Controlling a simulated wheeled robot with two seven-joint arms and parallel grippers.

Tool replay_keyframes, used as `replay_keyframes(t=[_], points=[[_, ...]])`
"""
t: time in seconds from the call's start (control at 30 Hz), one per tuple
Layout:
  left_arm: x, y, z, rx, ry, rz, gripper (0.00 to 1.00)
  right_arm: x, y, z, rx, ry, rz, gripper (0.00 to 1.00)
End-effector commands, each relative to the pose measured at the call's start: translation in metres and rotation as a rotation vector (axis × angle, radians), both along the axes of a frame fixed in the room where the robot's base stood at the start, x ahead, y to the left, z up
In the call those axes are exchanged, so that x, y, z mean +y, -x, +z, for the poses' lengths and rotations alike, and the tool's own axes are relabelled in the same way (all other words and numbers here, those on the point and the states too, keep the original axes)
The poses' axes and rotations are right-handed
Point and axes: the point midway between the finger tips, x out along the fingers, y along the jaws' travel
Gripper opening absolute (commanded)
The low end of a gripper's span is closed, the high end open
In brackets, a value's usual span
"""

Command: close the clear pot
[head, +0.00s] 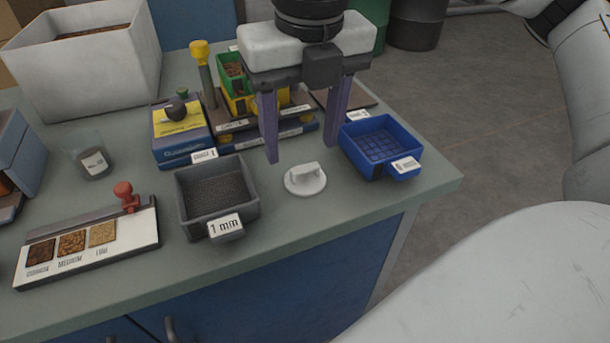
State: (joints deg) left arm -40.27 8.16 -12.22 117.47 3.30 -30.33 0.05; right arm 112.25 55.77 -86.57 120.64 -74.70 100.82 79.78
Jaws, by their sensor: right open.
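The clear pot (92,163) is a small see-through cup with a white label. It stands upright on the grey-green bench at the left, behind the sample board, and its top looks open. A round white lid (305,181) with a raised grip lies flat on the bench, between the grey sieve tray and the blue sieve tray. My right gripper (304,142) is open and empty, pointing down, with its two purple fingers above and behind the lid, apart from it. My left gripper is not in view.
The grey tray (247,204) marked 1 mm is left of the lid, and the blue tray (410,165) right of it. Behind are a blue-yellow box (181,147) and coloured bins (236,88). The sample board (140,243) with a red knob lies front left.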

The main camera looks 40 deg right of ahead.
Motion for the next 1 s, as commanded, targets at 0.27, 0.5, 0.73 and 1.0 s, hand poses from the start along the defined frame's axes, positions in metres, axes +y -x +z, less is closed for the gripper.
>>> replay_keyframes(t=[0.27,0.5,0.73,1.0], points=[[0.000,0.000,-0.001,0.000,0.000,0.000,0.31,-0.003,0.002,-0.015,0.002,0.003,0.001,0.56],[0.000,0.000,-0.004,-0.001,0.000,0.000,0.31,-0.006,0.001,-0.048,0.002,0.001,0.000,0.56],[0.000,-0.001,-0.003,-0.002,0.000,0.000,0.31,-0.006,0.000,-0.052,0.000,-0.001,0.000,0.56],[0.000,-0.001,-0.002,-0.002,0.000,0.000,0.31,-0.006,0.000,-0.052,0.000,0.000,0.000,0.43]])
